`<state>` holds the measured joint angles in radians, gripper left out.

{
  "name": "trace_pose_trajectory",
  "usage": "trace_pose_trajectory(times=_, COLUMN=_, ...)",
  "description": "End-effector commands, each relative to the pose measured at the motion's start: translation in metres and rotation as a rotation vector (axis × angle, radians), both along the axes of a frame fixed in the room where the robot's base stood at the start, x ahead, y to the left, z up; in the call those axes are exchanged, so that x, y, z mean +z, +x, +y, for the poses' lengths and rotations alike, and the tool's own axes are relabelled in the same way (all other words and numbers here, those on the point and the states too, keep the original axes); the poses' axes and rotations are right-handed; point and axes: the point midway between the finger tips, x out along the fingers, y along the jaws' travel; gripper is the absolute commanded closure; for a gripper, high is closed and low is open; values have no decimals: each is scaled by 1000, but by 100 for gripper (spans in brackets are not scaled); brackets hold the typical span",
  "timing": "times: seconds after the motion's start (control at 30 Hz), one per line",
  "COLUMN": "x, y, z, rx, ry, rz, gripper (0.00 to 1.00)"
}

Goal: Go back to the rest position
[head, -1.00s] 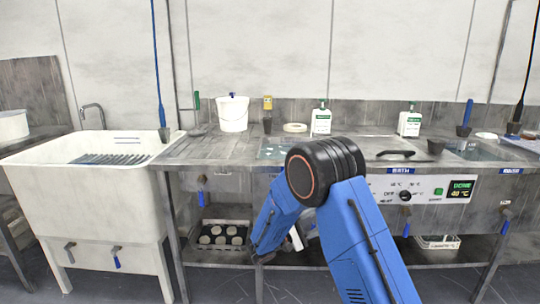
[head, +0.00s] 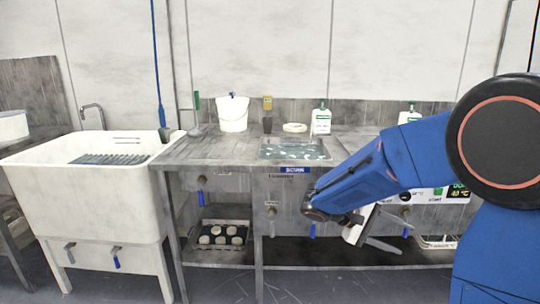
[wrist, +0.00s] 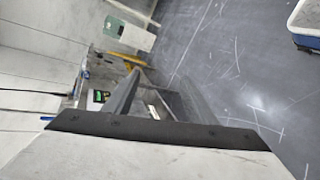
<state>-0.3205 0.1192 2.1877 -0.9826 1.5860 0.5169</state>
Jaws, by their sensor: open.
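My gripper (wrist: 160,98) shows in the wrist view with two dark fingers spread apart and nothing between them. In the head view its pale body (head: 360,226) hangs in front of the steel bench (head: 205,150), below the worktop edge and left of the control panel (head: 428,197). My blue arm reaches in from the right and covers part of the bench's right side.
The bench holds a sunken basin (head: 295,149), a white bucket (head: 232,113) and a green-capped bottle (head: 321,121). A tray of round discs (head: 218,236) sits on the lower shelf. A white sink (head: 90,185) stands left. The wrist view shows open floor (wrist: 240,75).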

Motion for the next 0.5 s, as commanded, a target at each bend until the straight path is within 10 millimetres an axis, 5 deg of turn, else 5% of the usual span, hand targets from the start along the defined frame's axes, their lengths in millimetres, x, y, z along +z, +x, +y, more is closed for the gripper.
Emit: trace_pose_trajectory(times=0.5, x=-6, y=-118, z=-9, rx=-79, ry=477, rz=-94, gripper=49)
